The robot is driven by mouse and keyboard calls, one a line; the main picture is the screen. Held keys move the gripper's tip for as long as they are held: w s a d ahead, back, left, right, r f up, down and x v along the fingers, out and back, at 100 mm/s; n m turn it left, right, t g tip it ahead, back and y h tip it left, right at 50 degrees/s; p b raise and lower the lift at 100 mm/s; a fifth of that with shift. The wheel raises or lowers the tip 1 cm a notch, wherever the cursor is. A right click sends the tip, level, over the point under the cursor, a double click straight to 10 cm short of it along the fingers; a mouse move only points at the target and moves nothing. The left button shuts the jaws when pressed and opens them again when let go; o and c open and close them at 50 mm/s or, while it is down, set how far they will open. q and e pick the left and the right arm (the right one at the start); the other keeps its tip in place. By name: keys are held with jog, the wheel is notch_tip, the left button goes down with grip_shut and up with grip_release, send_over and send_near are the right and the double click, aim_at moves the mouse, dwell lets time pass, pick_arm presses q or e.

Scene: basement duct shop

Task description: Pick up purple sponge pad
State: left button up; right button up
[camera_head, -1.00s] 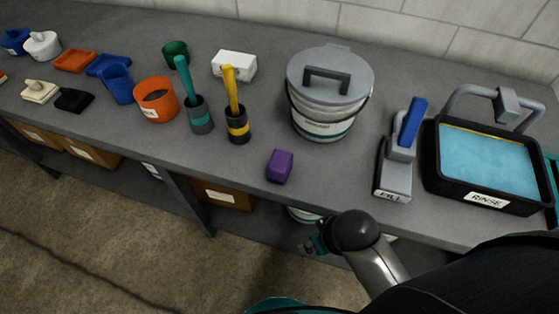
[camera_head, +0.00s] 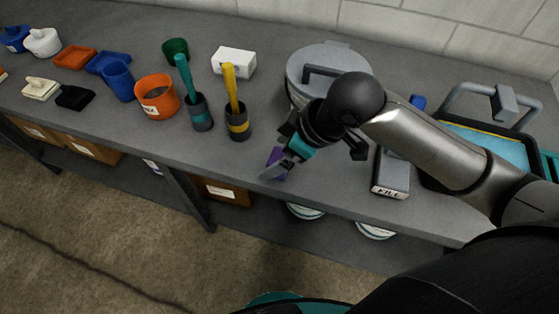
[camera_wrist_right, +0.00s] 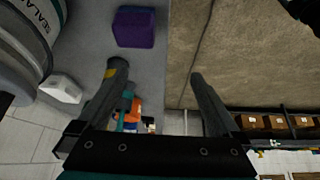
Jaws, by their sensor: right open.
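The purple sponge pad (camera_head: 275,156) lies on the grey workbench near its front edge, mostly hidden behind my right gripper in the head view. In the right wrist view the purple sponge pad (camera_wrist_right: 133,27) shows whole, beyond the fingertips and nearer the left-hand finger. My right gripper (camera_head: 284,166) hovers over the pad's spot at the bench edge. In the wrist view its fingers (camera_wrist_right: 157,72) are spread wide with nothing between them. My left gripper is not in view.
A lidded bucket (camera_head: 311,62) stands just behind my right arm. A yellow-handled brush holder (camera_head: 238,123) stands left of the pad. The grey fill dispenser (camera_head: 393,173) and the rinse tray (camera_head: 490,133) are to the right. The bench front between them is clear.

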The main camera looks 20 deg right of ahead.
aim_at(280, 157)
jog(key=w+d+r+g+h, duration=0.1)
jog(key=d+r, duration=0.4)
jog(key=d, duration=0.1)
jog(key=shift+n, duration=0.3)
jog(key=b+x, duration=0.3)
jog(key=x, duration=1.2)
jog(key=shift+d, duration=0.1)
jog(key=shift+s, duration=0.1)
jog(key=c, duration=1.3)
jog(key=shift+o, duration=0.2)
jog(key=shift+r, duration=0.1)
notch_tip(280, 157, up, 20)
jog(key=p, duration=0.4)
